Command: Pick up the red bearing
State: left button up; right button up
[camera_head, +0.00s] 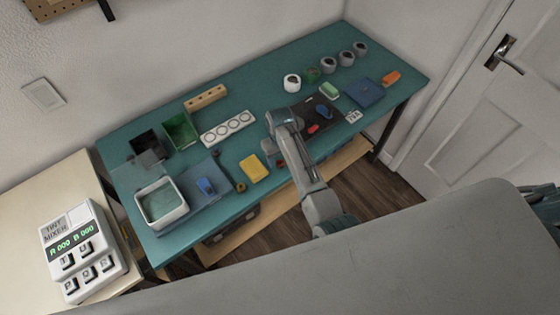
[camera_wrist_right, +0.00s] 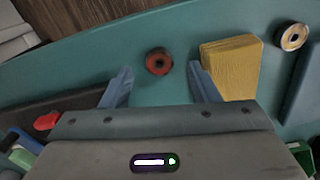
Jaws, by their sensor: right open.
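The red bearing (camera_wrist_right: 159,61) is a small ring with a dark centre, lying flat on the teal table top. In the head view the red bearing (camera_head: 281,163) is near the table's front edge, just right of the yellow stack. My right gripper (camera_wrist_right: 161,76) is open and empty. Its two blue-grey fingers point toward the bearing, which lies in line with the gap, a little beyond the tips. In the head view my right arm hides much of the gripper. My left gripper is not in view.
A yellow stack (camera_wrist_right: 230,66) lies close beside the right finger in the wrist view. A brass-coloured ring (camera_wrist_right: 292,37) lies beyond it. A dark mat (camera_head: 328,125) with small parts, a white ring strip (camera_head: 228,128) and a white-rimmed tray (camera_head: 139,204) are also on the table.

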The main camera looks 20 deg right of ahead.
jog(key=shift+f, duration=1.15)
jog(key=shift+s, duration=0.1)
jog(key=c, duration=1)
jog(key=shift+r, duration=0.2)
jog(key=shift+c, duration=0.2)
